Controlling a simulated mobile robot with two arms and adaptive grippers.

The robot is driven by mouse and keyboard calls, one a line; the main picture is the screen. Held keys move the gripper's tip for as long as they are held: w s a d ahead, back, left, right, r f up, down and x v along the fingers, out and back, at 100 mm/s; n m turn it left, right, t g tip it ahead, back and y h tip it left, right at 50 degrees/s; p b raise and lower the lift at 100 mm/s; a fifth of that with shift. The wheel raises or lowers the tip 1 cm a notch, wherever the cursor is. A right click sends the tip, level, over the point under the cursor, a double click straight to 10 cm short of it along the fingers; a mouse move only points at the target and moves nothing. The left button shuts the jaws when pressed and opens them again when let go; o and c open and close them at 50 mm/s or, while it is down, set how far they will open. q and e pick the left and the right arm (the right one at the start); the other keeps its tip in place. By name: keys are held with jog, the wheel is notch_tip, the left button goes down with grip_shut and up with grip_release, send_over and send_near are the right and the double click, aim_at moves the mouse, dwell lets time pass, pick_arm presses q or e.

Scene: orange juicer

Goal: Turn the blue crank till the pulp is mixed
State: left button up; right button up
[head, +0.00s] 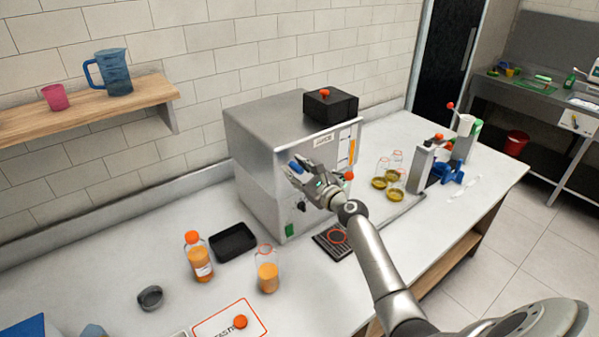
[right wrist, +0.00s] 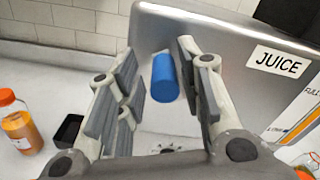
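The blue crank handle (right wrist: 165,78) shows as a short blue cylinder in front of the steel juicer (right wrist: 235,60). In the right wrist view it lies between the fingers of my right gripper (right wrist: 155,90), nearer the right finger. The fingers are spread, with a clear gap on the left side. In the head view my right gripper (head: 302,176) is at the juicer's front, and the blue handle (head: 297,167) shows by its fingertips. The crank's arm and the pulp inside are hidden. My left gripper is not in view.
On the counter are an orange-capped juice bottle (head: 200,258), an open bottle (head: 267,270), a black tray (head: 233,242) and a drip grate (head: 325,246). The front middle counter is mostly clear.

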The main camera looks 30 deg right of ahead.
jog(key=s+d, duration=0.1)
jog(key=s, duration=1.1)
